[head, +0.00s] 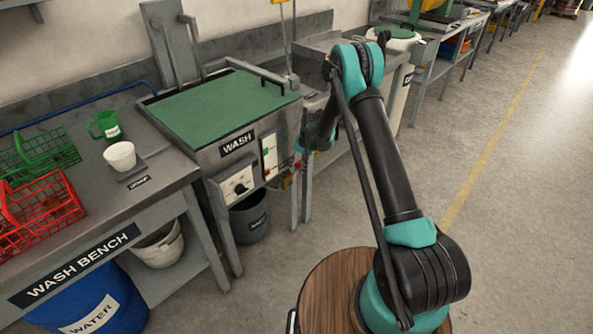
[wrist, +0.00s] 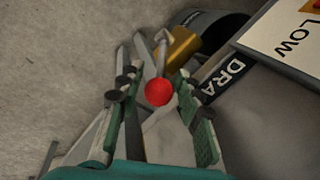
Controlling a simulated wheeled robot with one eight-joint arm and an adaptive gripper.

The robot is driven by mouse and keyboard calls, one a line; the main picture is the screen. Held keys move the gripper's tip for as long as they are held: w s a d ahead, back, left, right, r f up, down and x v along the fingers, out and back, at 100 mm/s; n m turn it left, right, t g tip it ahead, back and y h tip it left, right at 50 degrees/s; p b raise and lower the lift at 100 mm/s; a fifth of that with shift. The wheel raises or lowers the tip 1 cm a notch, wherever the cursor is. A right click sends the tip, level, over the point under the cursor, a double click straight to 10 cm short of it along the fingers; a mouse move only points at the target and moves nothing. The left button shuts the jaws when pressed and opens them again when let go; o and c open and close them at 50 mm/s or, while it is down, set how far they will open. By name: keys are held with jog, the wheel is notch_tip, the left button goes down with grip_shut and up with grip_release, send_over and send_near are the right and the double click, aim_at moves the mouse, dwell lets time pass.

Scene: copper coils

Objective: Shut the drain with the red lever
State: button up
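The drain lever ends in a red ball knob (wrist: 158,91) on a thin grey stem, which runs up to a brass valve (wrist: 183,46) in the wrist view. My gripper (wrist: 163,84) is open, with one finger left and one right of the red knob. The knob appears between them, but I cannot tell whether it touches a pad. In the head view, a small red spot, likely the knob (head: 297,165), shows by the leg of the wash tank (head: 222,112), below my wrist. My fingers are hard to make out there.
A partly hidden "DRA" label (wrist: 222,77) and a panel reading "LOW" (wrist: 287,35) lie right of the valve. A grey bucket (head: 249,219) stands under the tank. The wash bench (head: 160,185) holds baskets and cups at left. Open floor (head: 500,230) lies to the right.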

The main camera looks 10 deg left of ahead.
jog(key=shift+x, duration=0.95)
grip_shut()
